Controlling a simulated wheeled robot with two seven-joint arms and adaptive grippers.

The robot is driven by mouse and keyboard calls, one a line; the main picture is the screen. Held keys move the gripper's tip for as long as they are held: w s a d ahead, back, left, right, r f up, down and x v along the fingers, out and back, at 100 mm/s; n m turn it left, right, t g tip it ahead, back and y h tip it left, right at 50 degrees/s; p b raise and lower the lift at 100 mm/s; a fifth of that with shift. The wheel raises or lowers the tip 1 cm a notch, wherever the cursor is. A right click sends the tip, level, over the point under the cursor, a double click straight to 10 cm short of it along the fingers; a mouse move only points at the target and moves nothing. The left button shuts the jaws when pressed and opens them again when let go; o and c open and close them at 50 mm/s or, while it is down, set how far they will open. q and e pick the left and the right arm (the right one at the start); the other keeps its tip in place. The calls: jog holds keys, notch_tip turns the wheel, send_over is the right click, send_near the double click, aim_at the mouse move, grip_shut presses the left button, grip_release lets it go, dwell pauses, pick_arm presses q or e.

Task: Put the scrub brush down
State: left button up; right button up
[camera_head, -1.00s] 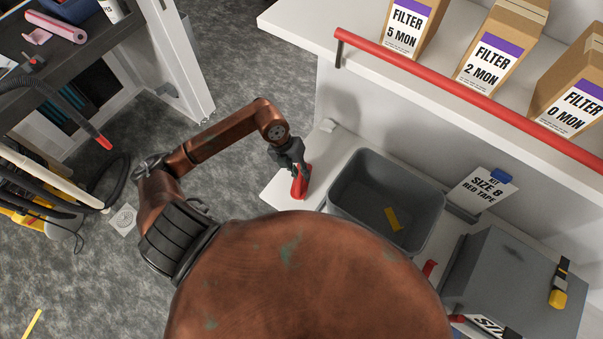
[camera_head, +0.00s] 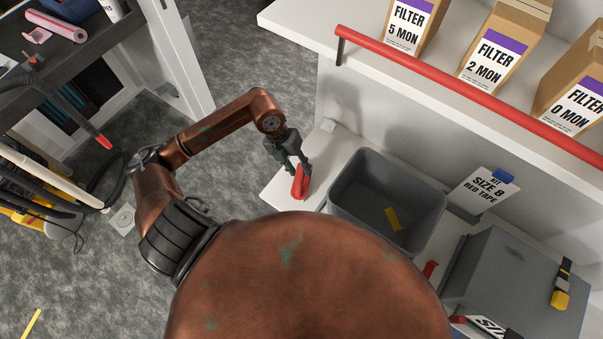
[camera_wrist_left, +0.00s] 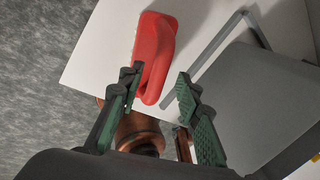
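The red scrub brush (camera_head: 300,183) is on the white bench top (camera_head: 278,190), left of the grey bin. It also shows in the left wrist view (camera_wrist_left: 154,52), just beyond my fingers, with its near end close to the left finger. I cannot tell whether that finger touches it. My left gripper (camera_head: 295,168) is open beside the brush in the head view. In the left wrist view its two green-padded fingers (camera_wrist_left: 160,88) are spread apart with nothing held between them. My right gripper is not in view.
The grey bin (camera_head: 342,190) stands close to the right of the brush and holds a yellow item (camera_head: 393,218). A red rail (camera_head: 455,90) edges the shelf above, which carries several filter boxes (camera_head: 492,58). A grey case (camera_head: 515,275) stands at right.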

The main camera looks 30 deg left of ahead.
pick_arm(q)
jog(key=b+v, duration=0.1)
jog(key=v, duration=0.7)
jog(key=shift+r, duration=0.35)
jog(key=shift+a, duration=0.15)
